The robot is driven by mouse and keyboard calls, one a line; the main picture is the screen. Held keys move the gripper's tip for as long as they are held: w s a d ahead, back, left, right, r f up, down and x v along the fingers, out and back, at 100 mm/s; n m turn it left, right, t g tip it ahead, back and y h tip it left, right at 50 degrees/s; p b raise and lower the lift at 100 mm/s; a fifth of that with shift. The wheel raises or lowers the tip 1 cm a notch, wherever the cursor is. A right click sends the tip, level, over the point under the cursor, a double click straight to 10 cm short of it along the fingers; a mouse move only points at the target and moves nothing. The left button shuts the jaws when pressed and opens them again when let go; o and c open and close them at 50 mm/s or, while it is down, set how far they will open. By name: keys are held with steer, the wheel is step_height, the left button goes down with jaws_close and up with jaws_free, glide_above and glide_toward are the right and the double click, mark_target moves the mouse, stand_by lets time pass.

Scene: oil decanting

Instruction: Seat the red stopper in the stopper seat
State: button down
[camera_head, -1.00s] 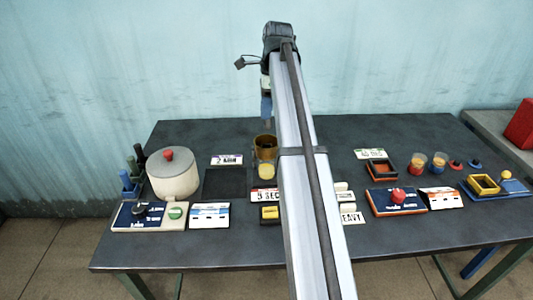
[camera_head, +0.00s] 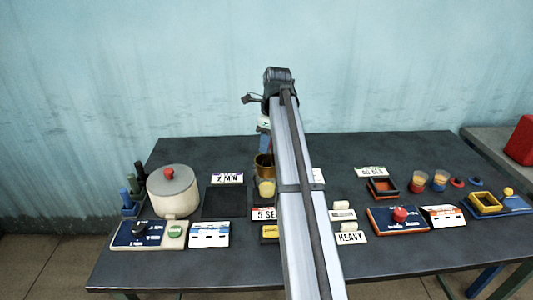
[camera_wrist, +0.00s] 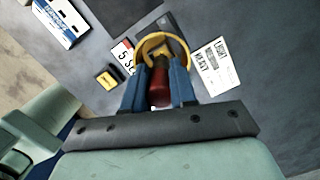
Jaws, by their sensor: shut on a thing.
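In the wrist view, my gripper (camera_wrist: 160,88) has its blue fingers shut on the red stopper (camera_wrist: 159,90). A yellow-brass vessel rim (camera_wrist: 163,40) shows just beyond the stopper. In the head view, my gripper (camera_head: 265,143) hangs pointing down over the brass vessel (camera_head: 262,165), near the middle of the table. A cup with yellow contents (camera_head: 266,188) is in front of the vessel's lower part. The stopper seat cannot be made out clearly. Whether the stopper touches anything inside the vessel cannot be told.
A pale pot (camera_head: 173,200) with a red knob stands left, beside a rack of dark bottles (camera_head: 130,200). A dark square pad (camera_head: 222,202) lies left of the cup. Label cards, a red-button panel (camera_head: 398,220) and two filled cups are on the right. My arm hides the table's middle.

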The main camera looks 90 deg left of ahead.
steer(key=shift+f, duration=1.85)
steer(key=shift+f, duration=0.15)
steer(key=c, duration=1.2)
jaws_free()
steer(key=r, duration=0.4)
steer(key=w+r, duration=0.1)
steer(key=r, duration=0.7)
steer(key=shift+w+d+r, duration=0.1)
steer(key=shift+w+d, duration=0.25)
